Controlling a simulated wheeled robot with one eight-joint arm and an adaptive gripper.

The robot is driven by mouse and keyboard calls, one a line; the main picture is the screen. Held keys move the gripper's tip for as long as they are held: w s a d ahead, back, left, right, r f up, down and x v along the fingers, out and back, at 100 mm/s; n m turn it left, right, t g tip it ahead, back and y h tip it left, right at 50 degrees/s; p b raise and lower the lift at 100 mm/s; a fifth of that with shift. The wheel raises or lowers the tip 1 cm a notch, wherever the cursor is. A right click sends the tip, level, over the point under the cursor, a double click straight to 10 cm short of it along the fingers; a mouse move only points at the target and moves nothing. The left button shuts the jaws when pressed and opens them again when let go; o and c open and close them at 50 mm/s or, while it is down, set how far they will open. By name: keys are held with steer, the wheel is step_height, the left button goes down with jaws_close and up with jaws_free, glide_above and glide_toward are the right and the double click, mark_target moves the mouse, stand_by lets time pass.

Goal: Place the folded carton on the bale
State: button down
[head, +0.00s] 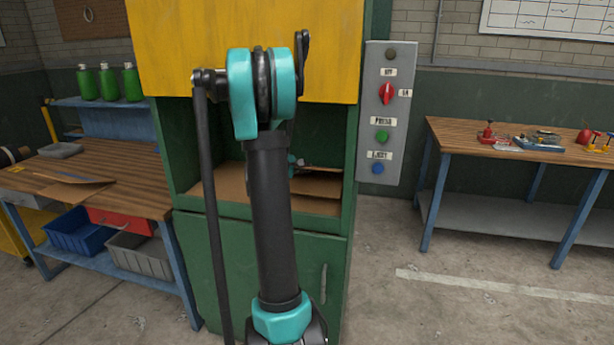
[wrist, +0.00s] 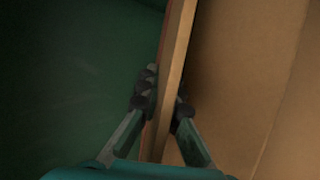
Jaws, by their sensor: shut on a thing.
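My gripper (head: 293,162) is inside the chamber of the green press, partly hidden behind my own arm. In the wrist view my gripper (wrist: 162,105) is shut on the edge of the folded carton (wrist: 177,55), with one finger on each side. In the head view the carton (head: 320,184) shows as a thin brown sheet right of my arm, low in the chamber. The bale (head: 318,205) is the brown mass on the chamber floor. A wide brown cardboard face fills the right of the wrist view. I cannot tell whether carton and bale touch.
The yellow press door (head: 180,50) is raised above the chamber. A control box (head: 388,115) hangs right of the press. A wooden bench with flat cardboard (head: 65,188) stands left. A workbench with tools (head: 470,140) stands right. The floor between is clear.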

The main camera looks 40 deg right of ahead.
mark_target(307, 182)
steer(key=f, duration=0.1)
steer(key=d+f, duration=0.1)
steer(key=shift+w+f, duration=0.2)
steer(key=shift+f, duration=0.55)
steer(key=shift+f, duration=0.1)
steer(key=c, duration=1.7)
jaws_free()
steer(key=v, duration=1.2)
steer(key=s+a+f+m+y, duration=0.1)
steer(key=s+a+f+y, duration=0.3)
steer(key=s+a, duration=0.3)
steer(key=s+a+f+m+y, duration=0.2)
steer(key=s+a+f+y, duration=0.2)
steer(key=a, duration=1.1)
steer(key=s+a+f+m+y, duration=0.2)
steer(key=s+a+f+y, duration=0.3)
steer(key=s+a, duration=0.5)
steer(key=shift+s+a+f, duration=0.2)
steer(key=shift+s+f, duration=0.25)
steer(key=shift+s, duration=0.15)
steer(key=shift+s+a+f, duration=0.2)
steer(key=shift+s+f, duration=0.25)
steer(key=shift+s, duration=0.2)
